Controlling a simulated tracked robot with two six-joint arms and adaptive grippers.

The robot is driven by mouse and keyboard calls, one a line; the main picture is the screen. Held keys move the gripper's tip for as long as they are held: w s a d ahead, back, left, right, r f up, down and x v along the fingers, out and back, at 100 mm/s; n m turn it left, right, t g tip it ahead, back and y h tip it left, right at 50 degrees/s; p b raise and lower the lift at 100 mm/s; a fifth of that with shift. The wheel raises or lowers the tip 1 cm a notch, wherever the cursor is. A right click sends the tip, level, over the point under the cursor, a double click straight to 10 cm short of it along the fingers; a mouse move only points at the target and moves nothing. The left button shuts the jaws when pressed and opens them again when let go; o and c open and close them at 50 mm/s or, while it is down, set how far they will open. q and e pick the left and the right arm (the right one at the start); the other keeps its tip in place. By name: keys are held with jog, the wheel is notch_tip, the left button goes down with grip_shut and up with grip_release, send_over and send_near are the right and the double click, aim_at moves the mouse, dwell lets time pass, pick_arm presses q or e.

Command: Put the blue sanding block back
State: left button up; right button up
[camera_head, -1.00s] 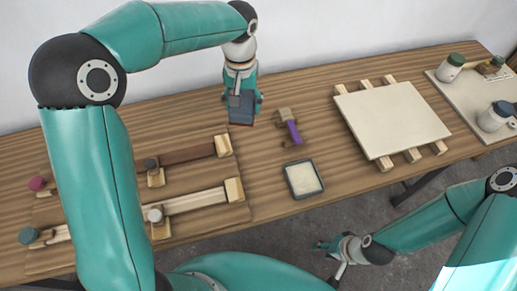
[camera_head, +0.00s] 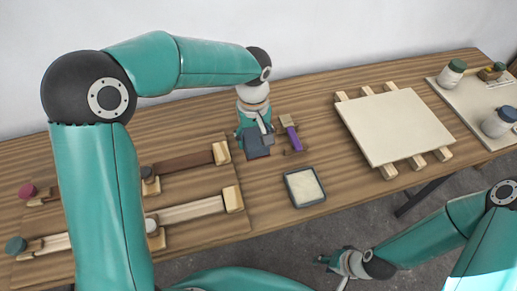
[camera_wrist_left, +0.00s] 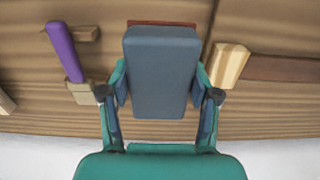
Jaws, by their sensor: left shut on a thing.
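The blue sanding block (camera_head: 257,145) is a dull blue-grey box. In the left wrist view the block (camera_wrist_left: 161,75) fills the middle, with a thin reddish-brown face along its far edge. My left gripper (camera_head: 252,128) is shut on the block; its fingers also show on both sides of it in the left wrist view (camera_wrist_left: 160,98). The block is over the bench, left of the purple-handled tool; I cannot tell whether it touches the wood. My right gripper (camera_head: 333,272) is low in front of the bench, apart from everything, with its fingers spread and empty.
The purple-handled tool (camera_head: 293,138) lies on wooden rests close to the right of the block. A shallow dark-rimmed tray (camera_head: 288,188) is nearer the front. Clamped strips on a board (camera_head: 240,222) lie left. A pale panel (camera_head: 395,125) rests on battens at right, beyond bare wood.

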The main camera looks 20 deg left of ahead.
aim_at(254, 136)
pick_arm(q)
jog(key=shift+f, duration=2.65)
jog(key=shift+f, duration=0.1)
jog(key=o, duration=1.2)
notch_tip(254, 136, up, 12)
jog(key=shift+r, duration=0.15)
